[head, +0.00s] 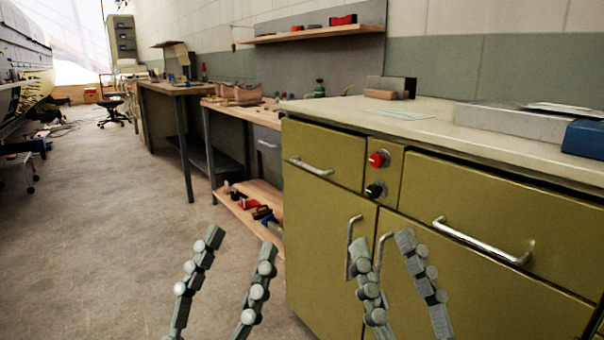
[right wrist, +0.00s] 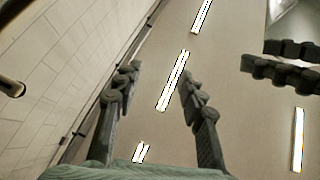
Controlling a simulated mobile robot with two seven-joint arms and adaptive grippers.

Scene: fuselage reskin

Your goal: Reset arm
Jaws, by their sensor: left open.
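My left gripper (head: 238,247) is in the lower middle of the head view, its two grey fingers spread apart and empty. It is over the floor, in front of the workbench's lower shelf. My right gripper (head: 382,246) is to its right, in front of the green cabinet doors, with its fingers apart and nothing between them. In the right wrist view, the right gripper (right wrist: 157,88) points up at the ceiling, open and empty. Other dark finger-like parts, probably my left gripper (right wrist: 285,65), show at that view's right edge.
A green cabinet (head: 335,162) with metal handles, a red knob (head: 377,159) and a black knob (head: 375,190) stands close on the right. A blue box (head: 584,139) lies on its top. A wooden workbench (head: 222,107) stands beyond. The floor (head: 105,235) at left is clear.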

